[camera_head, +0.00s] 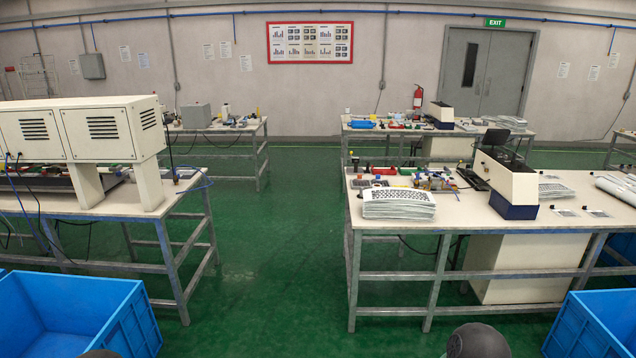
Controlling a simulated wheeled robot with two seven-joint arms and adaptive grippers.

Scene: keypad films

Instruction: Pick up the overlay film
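A stack of white overlay films (398,211) with rows of dark key marks lies near the front left corner of the right workbench (480,222). More pale printed sheets (553,190) lie on the same bench, to the right of the box-shaped device. Neither of my grippers is in view. A dark rounded shape at the bottom edge, right of centre, looks like part of my own arm.
A white and dark blue device (511,185) stands on the right bench. A large white machine (85,135) stands on the left bench. Blue crates stand at the lower left (75,310) and lower right (595,325). The green floor (270,260) between the benches is clear.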

